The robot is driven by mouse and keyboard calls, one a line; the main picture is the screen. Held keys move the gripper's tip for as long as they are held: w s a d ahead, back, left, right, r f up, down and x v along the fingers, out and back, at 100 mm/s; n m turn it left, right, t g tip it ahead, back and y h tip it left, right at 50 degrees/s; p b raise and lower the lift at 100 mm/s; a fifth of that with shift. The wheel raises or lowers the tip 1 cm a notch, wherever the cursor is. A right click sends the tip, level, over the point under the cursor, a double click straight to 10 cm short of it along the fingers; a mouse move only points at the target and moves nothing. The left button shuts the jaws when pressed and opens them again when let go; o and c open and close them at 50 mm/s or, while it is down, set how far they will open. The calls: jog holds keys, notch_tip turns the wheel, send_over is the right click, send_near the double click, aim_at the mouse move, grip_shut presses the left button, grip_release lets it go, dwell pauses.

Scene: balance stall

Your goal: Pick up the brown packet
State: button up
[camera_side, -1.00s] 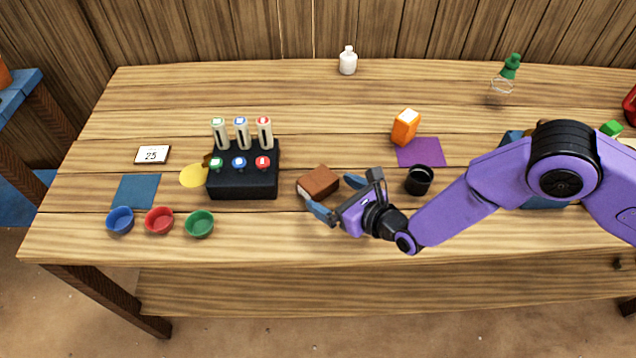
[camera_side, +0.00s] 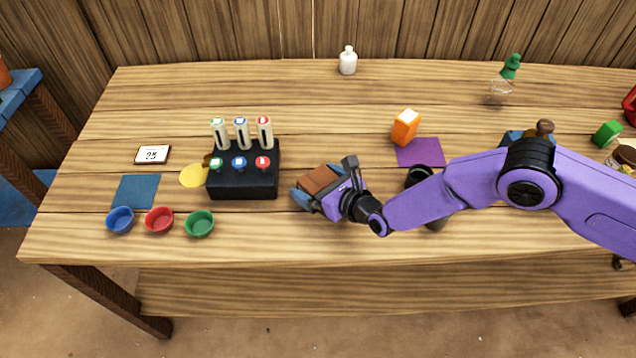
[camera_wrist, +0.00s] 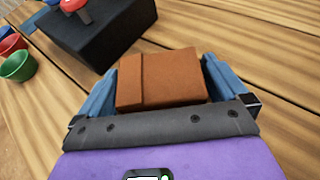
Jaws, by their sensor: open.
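The brown packet (camera_side: 317,180) lies on the wooden table, right of the black block with buttons. It also shows in the wrist view (camera_wrist: 160,78), between the two blue fingers. My gripper (camera_side: 318,188) is open, with one finger on each side of the packet. In the wrist view my gripper (camera_wrist: 162,85) has its left finger close to the packet's left side and its right finger close to the right side. I cannot tell whether either finger touches it. The packet's near end is partly hidden by the gripper in the side view.
The black block (camera_side: 243,180) with coloured buttons and three tubes stands left of the packet. Blue, red and green bowls (camera_side: 199,223) sit at the front left. An orange box (camera_side: 405,127) stands by a purple mat (camera_side: 421,153). A black cup (camera_side: 418,176) is partly behind my arm.

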jog(key=c, duration=0.9)
jog(key=shift+c, duration=0.3)
jog(key=shift+r, duration=0.1)
